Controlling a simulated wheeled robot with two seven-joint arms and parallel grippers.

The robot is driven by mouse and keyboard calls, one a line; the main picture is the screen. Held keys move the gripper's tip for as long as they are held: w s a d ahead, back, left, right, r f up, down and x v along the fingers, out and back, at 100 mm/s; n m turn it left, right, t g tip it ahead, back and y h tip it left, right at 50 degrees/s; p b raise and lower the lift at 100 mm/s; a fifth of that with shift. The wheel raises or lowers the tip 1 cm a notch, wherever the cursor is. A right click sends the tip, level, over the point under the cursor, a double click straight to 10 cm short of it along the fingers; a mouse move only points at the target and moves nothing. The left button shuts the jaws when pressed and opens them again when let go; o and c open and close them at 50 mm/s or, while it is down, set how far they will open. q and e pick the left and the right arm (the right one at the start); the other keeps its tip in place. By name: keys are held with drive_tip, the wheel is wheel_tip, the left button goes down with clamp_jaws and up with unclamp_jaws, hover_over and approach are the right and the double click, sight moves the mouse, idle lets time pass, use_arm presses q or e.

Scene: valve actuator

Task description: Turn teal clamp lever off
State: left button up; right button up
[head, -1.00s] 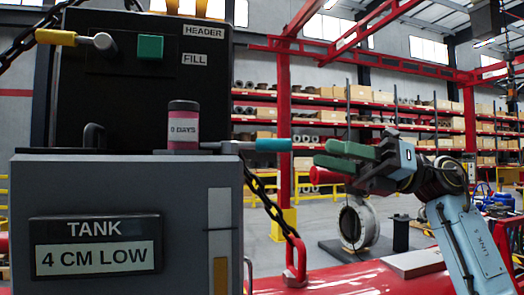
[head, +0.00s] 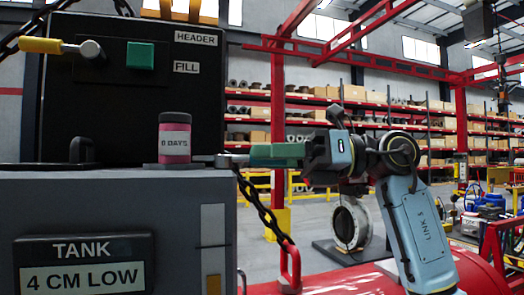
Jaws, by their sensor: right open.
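The teal clamp lever sticks out to the right from the top of the grey tank box; only its grey metal stem (head: 232,160) shows clearly. Its teal handle is hidden behind the green fingers of my right gripper (head: 268,155). That gripper comes in from the right, level with the lever, with its fingers along the handle and their tips near the stem. It is open; I cannot tell whether a finger touches the lever. My left gripper is not in view.
The grey box (head: 120,190) carries a TANK sign (head: 82,264) reading 4 CM LOW. A pink jar (head: 174,140) stands beside the lever's base. A black panel behind has a yellow-handled lever (head: 42,46) and a green block (head: 140,56). A chain (head: 262,214) hangs below the lever.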

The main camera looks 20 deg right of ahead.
drive_tip(key=shift+w+a, duration=0.15)
drive_tip(key=shift+a, duration=0.5)
clamp_jaws()
